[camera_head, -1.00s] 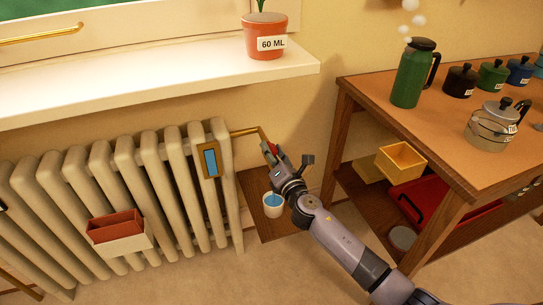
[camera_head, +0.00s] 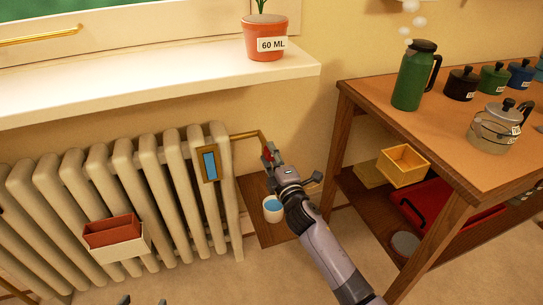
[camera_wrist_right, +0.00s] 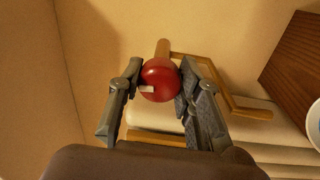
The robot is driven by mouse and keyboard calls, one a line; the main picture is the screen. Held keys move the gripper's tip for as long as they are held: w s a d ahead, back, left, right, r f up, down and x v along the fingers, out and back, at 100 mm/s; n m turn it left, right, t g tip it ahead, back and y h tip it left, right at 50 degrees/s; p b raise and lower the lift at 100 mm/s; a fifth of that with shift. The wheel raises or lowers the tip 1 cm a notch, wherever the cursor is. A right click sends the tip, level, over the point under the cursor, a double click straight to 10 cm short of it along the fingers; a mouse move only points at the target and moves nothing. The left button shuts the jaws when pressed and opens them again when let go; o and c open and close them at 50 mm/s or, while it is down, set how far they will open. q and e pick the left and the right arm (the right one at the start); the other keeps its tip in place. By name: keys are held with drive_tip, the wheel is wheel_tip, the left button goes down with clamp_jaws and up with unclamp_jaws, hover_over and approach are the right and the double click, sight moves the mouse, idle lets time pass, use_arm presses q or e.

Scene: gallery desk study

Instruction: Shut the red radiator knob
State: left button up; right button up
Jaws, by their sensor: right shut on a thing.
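The red radiator knob (camera_wrist_right: 160,80) is a round red ball with a small white mark, on the brass pipe beside the radiator (camera_head: 150,180). In the head view a little of the knob (camera_head: 267,153) shows at my right gripper (camera_head: 271,160). In the right wrist view the fingers of my right gripper (camera_wrist_right: 158,88) are shut on the knob, one on each side. The white mark points to the left there. At the bottom edge of the head view two small grey tips, seemingly of my left gripper (camera_head: 142,301), just show.
A white cup of blue liquid (camera_head: 272,209) stands on a low brown board below my right gripper. A wooden table (camera_head: 400,125) with a green flask (camera_head: 414,75) is on the right. The windowsill (camera_head: 150,85) with a potted plant (camera_head: 265,38) is above.

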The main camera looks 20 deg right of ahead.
drive_tip(key=shift+m, duration=0.5)
drive_tip(key=o, duration=1.1)
drive_tip(key=shift+o, duration=0.2)
drive_tip(key=s, duration=1.2)
drive_tip(key=shift+d+f, duration=0.25)
drive_tip(key=shift+f, duration=0.1)
